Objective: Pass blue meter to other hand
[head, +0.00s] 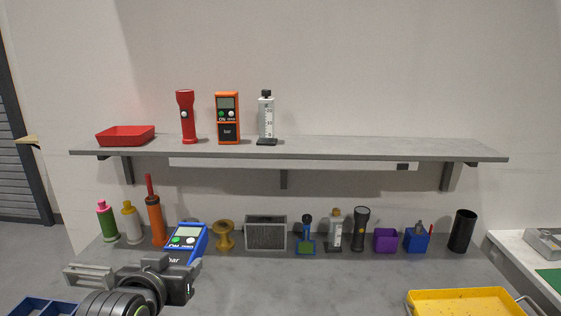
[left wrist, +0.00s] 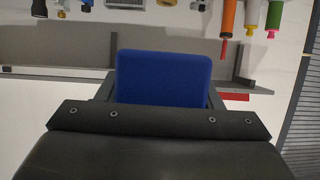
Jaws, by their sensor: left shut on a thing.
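The blue meter (head: 188,238) has a green-grey screen and a green and a white button. In the head view it is tilted at the left of the bench, its lower part hidden by my gripper. My left gripper (head: 180,264) is shut on its lower end. In the left wrist view the meter's plain blue surface (left wrist: 163,77) sticks out past the gripper's dark body (left wrist: 160,120). I cannot tell whether the meter touches the bench. My right gripper is in neither view.
A yellow tray (head: 466,293) is at the front right. The shelf (head: 330,149) runs above. The bench's middle front is clear.

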